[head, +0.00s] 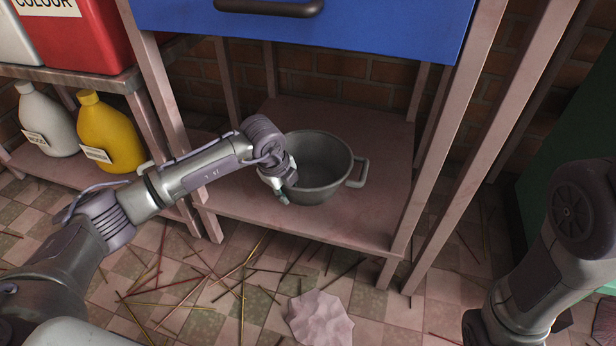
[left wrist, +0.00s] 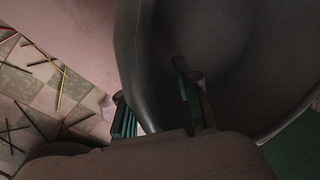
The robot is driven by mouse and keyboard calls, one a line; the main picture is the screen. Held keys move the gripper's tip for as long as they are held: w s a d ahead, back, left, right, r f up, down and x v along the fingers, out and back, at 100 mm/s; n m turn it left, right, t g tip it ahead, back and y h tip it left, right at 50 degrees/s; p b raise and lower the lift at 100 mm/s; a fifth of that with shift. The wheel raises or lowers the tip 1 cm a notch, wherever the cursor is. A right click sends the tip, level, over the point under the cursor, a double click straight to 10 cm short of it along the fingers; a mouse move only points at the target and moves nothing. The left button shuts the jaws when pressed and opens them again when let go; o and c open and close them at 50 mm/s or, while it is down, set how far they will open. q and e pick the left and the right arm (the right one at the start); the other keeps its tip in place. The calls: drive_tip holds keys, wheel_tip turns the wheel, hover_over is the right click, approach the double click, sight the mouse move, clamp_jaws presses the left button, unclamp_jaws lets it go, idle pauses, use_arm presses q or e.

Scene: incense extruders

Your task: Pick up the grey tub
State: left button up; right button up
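The grey tub (head: 325,165) stands upright on the lower shelf of the pink table, with a loop handle visible on its right side. My left gripper (head: 283,192) is at the tub's near left rim. In the left wrist view the tub (left wrist: 235,50) fills the upper right, and my left gripper (left wrist: 155,103) is open around its wall. One green finger is outside the wall and the other is inside, with space visible between them. The tub's left handle is hidden behind my gripper. My right gripper is out of view.
The pink shelf (head: 370,215) has bare room around the tub. A blue drawer (head: 380,25) hangs above, and table legs stand at both sides. Yellow (head: 108,130) and white (head: 48,120) bottles are at left. Sticks and a pink crumpled piece (head: 320,320) lie on the tiled floor.

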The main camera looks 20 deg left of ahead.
use_arm(q)
drive_tip(key=shift+c, duration=0.2)
clamp_jaws()
drive_tip(key=shift+r, duration=0.15)
